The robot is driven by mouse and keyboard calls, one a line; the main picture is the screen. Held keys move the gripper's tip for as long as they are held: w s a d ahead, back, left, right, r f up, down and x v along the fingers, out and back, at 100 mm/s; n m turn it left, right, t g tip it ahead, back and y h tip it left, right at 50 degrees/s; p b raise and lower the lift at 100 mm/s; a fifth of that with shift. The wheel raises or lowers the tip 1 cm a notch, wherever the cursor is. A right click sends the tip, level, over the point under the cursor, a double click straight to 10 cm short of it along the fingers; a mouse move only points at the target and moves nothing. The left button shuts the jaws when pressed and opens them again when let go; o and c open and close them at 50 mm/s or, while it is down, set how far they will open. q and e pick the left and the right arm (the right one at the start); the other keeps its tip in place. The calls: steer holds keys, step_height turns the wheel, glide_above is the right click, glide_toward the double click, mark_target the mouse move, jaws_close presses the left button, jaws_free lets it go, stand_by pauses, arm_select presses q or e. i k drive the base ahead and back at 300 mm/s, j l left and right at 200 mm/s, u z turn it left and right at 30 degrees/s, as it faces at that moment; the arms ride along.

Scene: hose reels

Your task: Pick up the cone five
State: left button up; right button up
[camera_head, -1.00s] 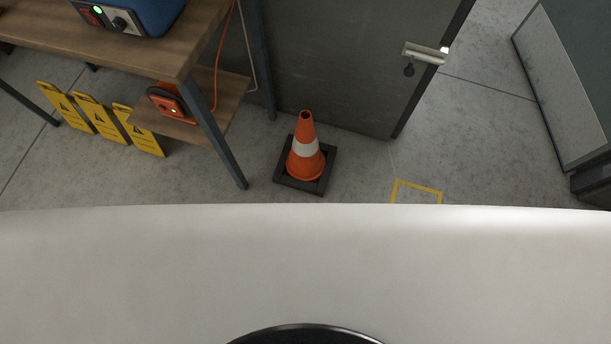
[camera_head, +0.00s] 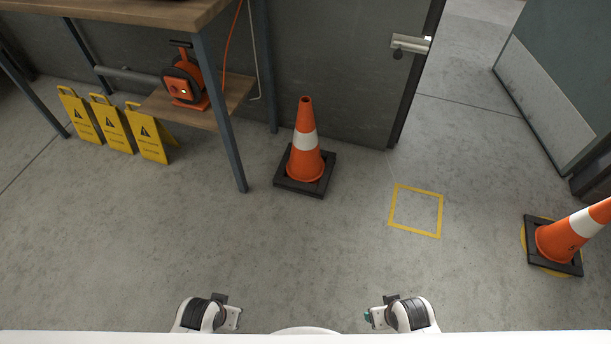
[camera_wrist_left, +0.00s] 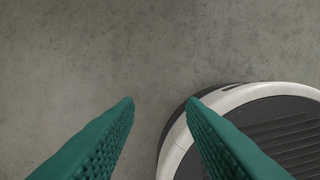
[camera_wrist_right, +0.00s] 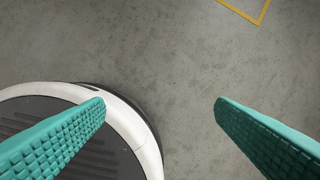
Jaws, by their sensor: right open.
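An orange cone (camera_head: 305,150) with a white band stands upright on a square black base near the door. A second orange and white cone (camera_head: 567,236) stands at the right edge, partly cut off, with a small dark mark low on its side that I cannot read for certain. I see no number on the first cone. My left gripper (camera_wrist_left: 160,102) is open and empty. My right gripper (camera_wrist_right: 160,102) is open, wider, and empty. Both point down over bare floor near my base, well short of either cone.
A yellow square outline (camera_head: 416,211) lies empty on the floor between the cones. Several yellow caution signs (camera_head: 115,130) stand at left beside a workbench (camera_head: 120,10) with an orange reel (camera_head: 184,85) on its lower shelf. A grey door (camera_head: 340,70) stands behind. The middle floor is clear.

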mark_target(560, 242)
steer(key=i+l+z, duration=0.1)
steer(key=l, duration=0.25)
steer(key=i+l, duration=0.25)
steer(key=l, duration=0.15)
steer(key=i+l+z, duration=0.15)
steer(key=l, duration=0.2)
steer(key=z, duration=1.85)
steer(key=u, duration=2.6)
steer(key=z, duration=2.4)
